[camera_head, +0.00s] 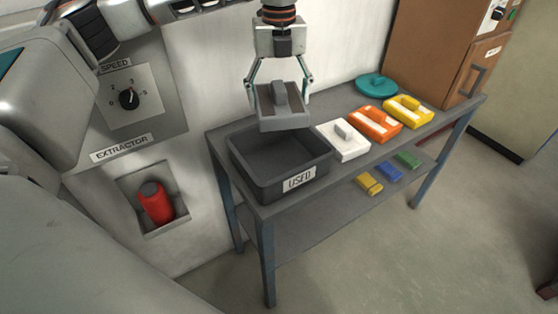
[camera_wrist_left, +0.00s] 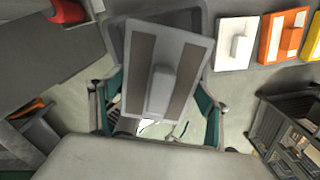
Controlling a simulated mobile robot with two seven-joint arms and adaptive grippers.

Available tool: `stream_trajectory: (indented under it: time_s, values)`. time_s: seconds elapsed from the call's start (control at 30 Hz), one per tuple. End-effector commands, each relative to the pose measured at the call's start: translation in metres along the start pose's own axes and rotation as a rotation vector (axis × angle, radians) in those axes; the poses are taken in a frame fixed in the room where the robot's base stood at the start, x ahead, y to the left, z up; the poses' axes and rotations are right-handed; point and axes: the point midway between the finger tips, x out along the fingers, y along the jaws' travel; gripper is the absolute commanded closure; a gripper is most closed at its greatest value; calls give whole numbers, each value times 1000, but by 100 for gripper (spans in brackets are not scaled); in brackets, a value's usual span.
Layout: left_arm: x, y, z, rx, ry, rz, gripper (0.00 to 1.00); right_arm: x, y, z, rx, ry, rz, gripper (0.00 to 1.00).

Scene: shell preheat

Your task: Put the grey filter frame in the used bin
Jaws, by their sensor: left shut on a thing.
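My left gripper (camera_head: 280,88) is shut on the grey filter frame (camera_head: 284,118) and holds it up over the back right part of the used bin. The frame also shows between the fingers in the left wrist view (camera_wrist_left: 165,75), a little tilted. The used bin (camera_head: 262,182) is a dark grey open box with a USED label, standing at the left end of the table. The part of its floor that shows is empty; the frame hides its back right corner. Its rim shows behind the frame in the left wrist view (camera_wrist_left: 198,18). My right gripper is not in view.
On the table (camera_head: 372,148), right of the bin, stand a white block (camera_head: 343,142), an orange one (camera_head: 374,124), a yellow one (camera_head: 408,111) and a teal disc (camera_head: 377,83). Small coloured blocks lie on the lower shelf. A wall with an extractor dial (camera_head: 129,98) is at the left.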

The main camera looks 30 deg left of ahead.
Motion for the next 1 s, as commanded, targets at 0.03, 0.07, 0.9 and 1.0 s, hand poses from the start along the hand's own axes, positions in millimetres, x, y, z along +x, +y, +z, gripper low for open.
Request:
stream_trajectory:
  time_s: [0.03, 0.07, 0.9, 1.0]
  values:
    - [12, 1, -1, 0, 5, 3, 54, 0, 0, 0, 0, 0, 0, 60]
    - [19, 1, -1, 0, 6, 4, 54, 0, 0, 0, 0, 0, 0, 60]
    - [157, 0, -1, 3, 2, 1, 54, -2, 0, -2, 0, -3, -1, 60]
    - [172, 0, -1, 3, 2, 1, 54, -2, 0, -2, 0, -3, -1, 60]
